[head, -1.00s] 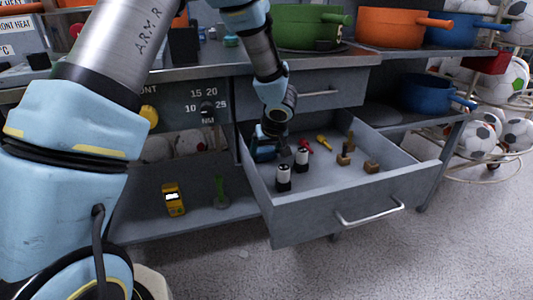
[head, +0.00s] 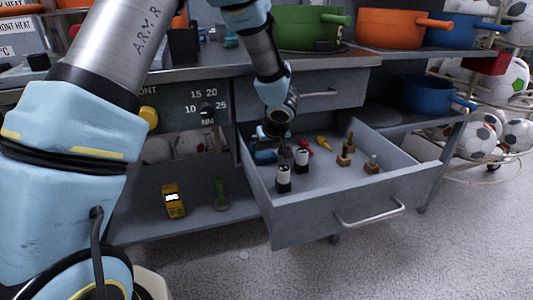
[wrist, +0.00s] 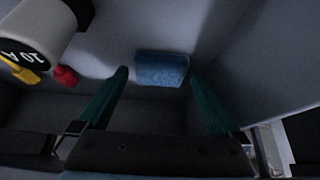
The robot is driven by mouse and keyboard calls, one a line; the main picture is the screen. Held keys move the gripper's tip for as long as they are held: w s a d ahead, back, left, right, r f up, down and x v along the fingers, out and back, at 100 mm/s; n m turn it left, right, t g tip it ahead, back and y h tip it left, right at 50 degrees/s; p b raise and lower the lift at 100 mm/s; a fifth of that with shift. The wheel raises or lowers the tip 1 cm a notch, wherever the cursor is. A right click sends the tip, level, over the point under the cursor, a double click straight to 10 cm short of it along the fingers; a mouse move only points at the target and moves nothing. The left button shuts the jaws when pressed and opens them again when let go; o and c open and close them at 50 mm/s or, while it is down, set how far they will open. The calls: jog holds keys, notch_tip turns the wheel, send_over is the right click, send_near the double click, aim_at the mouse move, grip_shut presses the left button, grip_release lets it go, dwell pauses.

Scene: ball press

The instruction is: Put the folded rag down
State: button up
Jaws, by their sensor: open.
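The folded rag (wrist: 162,69) is a small blue block in the wrist view. It lies on the grey drawer surface, between and just past the fingertips, and nothing grips it. My gripper (wrist: 158,76) is open, with one teal finger on each side of the rag and a gap beside each. In the head view my gripper (head: 272,148) is down in the back left corner of the open drawer (head: 335,222). There I cannot clearly separate the rag from the gripper's blue parts.
Two black and white cylinders (head: 284,178) stand close in front of my gripper; one looms at the wrist view's upper left (wrist: 40,32). The drawer's front middle is clear.

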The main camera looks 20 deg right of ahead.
jog(key=p+v, duration=0.3)
jog(key=v, duration=0.8)
jog(key=shift+p, duration=0.3)
